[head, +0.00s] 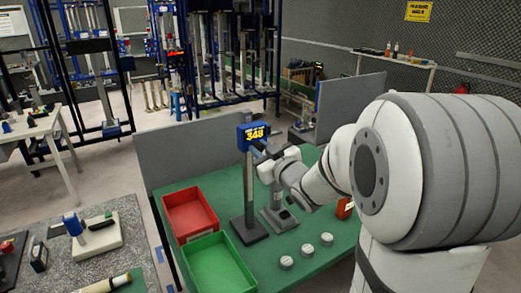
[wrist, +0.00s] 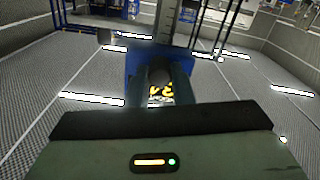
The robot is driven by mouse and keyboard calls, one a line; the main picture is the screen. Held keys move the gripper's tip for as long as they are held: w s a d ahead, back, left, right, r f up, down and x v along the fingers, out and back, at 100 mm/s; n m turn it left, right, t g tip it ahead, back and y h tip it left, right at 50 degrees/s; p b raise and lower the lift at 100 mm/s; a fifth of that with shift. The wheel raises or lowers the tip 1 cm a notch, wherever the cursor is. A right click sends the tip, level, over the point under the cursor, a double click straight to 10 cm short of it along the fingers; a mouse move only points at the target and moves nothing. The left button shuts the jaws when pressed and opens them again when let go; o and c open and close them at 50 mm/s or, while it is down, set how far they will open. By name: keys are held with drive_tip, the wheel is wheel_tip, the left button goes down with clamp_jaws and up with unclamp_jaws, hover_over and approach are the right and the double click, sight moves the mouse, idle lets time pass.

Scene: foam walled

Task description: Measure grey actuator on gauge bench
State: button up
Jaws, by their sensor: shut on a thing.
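The gauge (head: 248,190) stands upright on the green bench (head: 318,262), with a blue display head (head: 254,135) reading 348 in yellow. My gripper (head: 265,158) is beside the post, just below and right of the display. In the wrist view, my gripper (wrist: 161,78) is shut on a dark, rounded thing (wrist: 160,73) in front of the blue gauge head. I cannot tell whether this is the grey actuator. Yellow digits show partly below it. A grey stand (head: 278,214) with a flat base is under my gripper, its top hidden.
A red bin (head: 166,207) and a green bin (head: 192,260) lie left of the gauge. Several white round pieces (head: 307,249) lie in front. An orange thing (head: 345,208) is partly behind my arm. Grey panels (head: 182,155) edge the bench. A stone-topped table (head: 126,218) is at left.

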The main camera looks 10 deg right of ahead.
drive_tip(key=shift+c, duration=0.5)
wheel_tip(320, 180, down, 8)
drive_tip(key=b, duration=0.8)
drive_tip(key=shift+r, duration=0.2)
drive_tip(key=o, duration=0.8)
drive_tip(key=shift+r, duration=0.1)
drive_tip(key=shift+s, duration=0.1)
drive_tip(key=b+v, duration=0.1)
drive_tip(key=v, duration=0.6)
drive_tip(key=shift+s, duration=0.3)
drive_tip(key=shift+d, duration=0.1)
